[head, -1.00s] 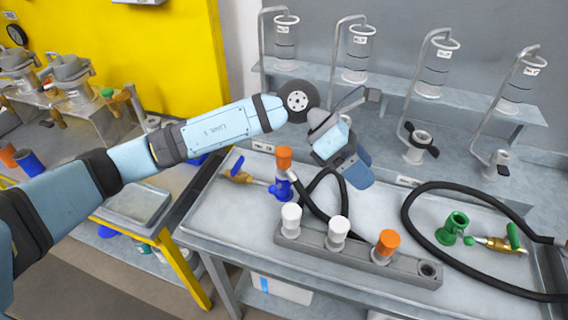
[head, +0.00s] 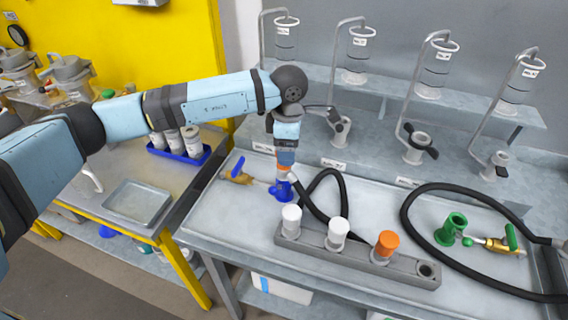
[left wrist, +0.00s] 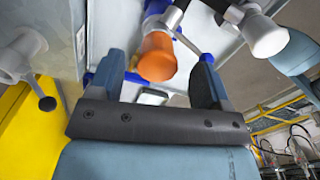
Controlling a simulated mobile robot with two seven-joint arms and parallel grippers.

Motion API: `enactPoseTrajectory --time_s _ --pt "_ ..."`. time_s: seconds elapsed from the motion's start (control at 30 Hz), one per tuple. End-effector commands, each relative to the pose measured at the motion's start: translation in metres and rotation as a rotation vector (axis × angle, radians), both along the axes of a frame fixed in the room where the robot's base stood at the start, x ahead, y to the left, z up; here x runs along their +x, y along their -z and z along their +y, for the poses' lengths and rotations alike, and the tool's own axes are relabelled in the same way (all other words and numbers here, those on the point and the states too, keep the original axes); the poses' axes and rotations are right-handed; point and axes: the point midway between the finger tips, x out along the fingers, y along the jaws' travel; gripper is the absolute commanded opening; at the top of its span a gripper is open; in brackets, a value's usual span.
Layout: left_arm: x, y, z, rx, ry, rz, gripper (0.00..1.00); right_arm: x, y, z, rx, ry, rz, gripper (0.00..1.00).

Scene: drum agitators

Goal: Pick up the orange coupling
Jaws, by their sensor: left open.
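An orange coupling (head: 286,158) stands upright on top of a blue fitting (head: 284,189) on the grey bench, toward its left side. My left gripper (head: 287,147) points down from above and partly hides the coupling in the head view. In the left wrist view, the left gripper (left wrist: 160,60) is open, and the orange coupling (left wrist: 157,58) shows between its two fingers, with gaps at both sides. A second orange-topped coupling (head: 386,243) sits in the grey rack (head: 330,262). My right gripper is not in view.
Two white-topped couplings (head: 337,233) share the rack. A brass valve (head: 238,176) joins the blue fitting, and a black hose (head: 322,213) runs close to it. A green fitting (head: 451,230) stands at the right. Glass cylinders (head: 432,72) line the back shelf.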

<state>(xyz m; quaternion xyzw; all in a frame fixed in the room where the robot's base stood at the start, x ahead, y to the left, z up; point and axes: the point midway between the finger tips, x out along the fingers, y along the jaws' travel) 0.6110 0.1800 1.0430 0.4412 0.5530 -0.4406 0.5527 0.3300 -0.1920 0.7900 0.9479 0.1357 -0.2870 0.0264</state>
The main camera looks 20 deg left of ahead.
Motion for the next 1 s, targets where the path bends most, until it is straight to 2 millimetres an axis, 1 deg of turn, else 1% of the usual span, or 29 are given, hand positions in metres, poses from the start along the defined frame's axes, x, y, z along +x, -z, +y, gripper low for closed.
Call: enactPoseTrajectory --time_s 0.17,0.27,0.4,0.5,0.7,0.73,0.77,0.8,0.87,0.9,0.97,1.0 --pt "0.000 0.009 0.002 0.001 -0.001 0.002 0.71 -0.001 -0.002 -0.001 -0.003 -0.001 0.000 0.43" --pt "-0.001 0.021 0.006 0.000 -0.002 0.004 0.71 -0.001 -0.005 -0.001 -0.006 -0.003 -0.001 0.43" --pt "-0.001 0.043 0.008 -0.001 0.000 0.004 0.71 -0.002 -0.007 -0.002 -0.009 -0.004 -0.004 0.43" --pt "0.000 0.052 0.008 -0.001 0.000 0.001 0.71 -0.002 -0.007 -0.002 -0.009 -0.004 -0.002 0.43" --pt "0.000 0.054 0.008 -0.001 0.000 0.000 0.71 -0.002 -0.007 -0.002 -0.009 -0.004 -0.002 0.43" --pt "0.000 0.054 0.008 -0.001 0.000 0.000 0.67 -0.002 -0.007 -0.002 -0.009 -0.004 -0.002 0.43" --pt "0.000 0.054 0.008 -0.001 0.000 0.000 0.60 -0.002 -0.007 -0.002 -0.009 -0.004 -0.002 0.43" --pt "0.000 0.054 0.008 -0.001 0.000 0.000 0.51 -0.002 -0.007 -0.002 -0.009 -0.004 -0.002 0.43" --pt "0.000 0.054 0.008 -0.001 0.000 0.000 0.37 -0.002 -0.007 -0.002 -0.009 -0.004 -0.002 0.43" --pt "0.000 0.054 0.008 -0.001 0.000 0.000 0.28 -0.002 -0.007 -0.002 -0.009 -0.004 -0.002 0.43" --pt "0.000 0.054 0.008 -0.001 0.000 0.000 0.14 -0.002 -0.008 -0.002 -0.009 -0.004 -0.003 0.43" --pt "0.000 0.053 0.008 -0.002 0.000 0.000 0.12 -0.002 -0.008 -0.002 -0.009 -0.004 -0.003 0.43"
